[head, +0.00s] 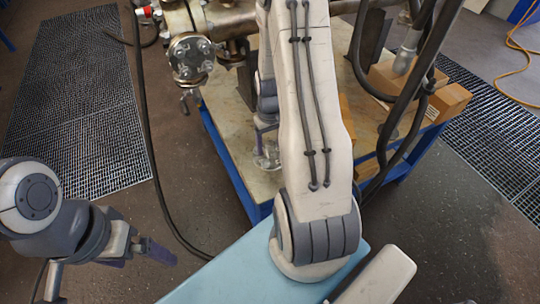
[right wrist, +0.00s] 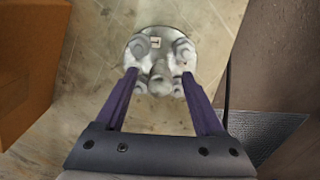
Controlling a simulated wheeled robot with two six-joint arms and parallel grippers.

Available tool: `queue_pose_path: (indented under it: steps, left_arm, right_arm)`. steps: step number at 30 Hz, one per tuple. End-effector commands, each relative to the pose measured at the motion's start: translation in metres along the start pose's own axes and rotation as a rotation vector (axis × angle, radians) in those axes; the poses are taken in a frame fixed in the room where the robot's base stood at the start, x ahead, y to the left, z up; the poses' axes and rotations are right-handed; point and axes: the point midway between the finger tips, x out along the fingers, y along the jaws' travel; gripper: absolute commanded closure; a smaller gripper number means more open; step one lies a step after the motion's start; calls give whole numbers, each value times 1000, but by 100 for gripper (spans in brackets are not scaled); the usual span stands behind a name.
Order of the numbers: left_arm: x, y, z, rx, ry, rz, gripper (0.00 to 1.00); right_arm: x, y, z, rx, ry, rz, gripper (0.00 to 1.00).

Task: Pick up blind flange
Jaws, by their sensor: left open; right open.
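The blind flange (right wrist: 148,41) is a round grey metal disc with rounded lobes and a small pale label. It lies on the stained tabletop in the right wrist view. In the head view it shows partly behind my right arm, near the table's left edge (head: 268,157). My right gripper (right wrist: 160,76) is open, its purple fingers on either side of the flange's near lobes. I cannot tell whether they touch it. In the head view the right gripper (head: 266,128) is partly hidden. My left gripper (head: 138,254) is open and empty over the floor at lower left.
A metal vessel with pipes and a bolted flange (head: 191,58) stands at the table's back left. Cardboard boxes (head: 447,101) sit at the table's right. Black hoses (head: 151,150) hang left and right. Floor grating (head: 75,100) lies at left.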

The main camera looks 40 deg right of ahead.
Motion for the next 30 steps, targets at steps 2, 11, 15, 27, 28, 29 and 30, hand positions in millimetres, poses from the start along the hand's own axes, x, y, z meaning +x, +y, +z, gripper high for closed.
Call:
queue_pose_path:
  steps: [2,11,15,27,28,29,30]
  left_arm:
    - [0,0,0,0,0,0,0]
    - [0,0,0,0,0,0,0]
    - [-1,0,0,0,0,0,0]
    - [-8,1,0,0,0,0,0]
    - [-9,1,0,0,0,0,0]
    - [-11,1,-1,0,0,0,0]
    - [-12,1,-1,0,0,0,0]
  right_arm:
    - [0,0,0,0,1,0,29]
    - [0,0,0,0,1,0,100]
    - [-2,0,-1,0,4,1,100]
    - [-29,1,-2,0,9,3,100]
    - [-34,1,-2,0,8,2,100]
    - [-40,1,-3,0,9,3,100]
    - [-48,1,-2,0,9,3,100]
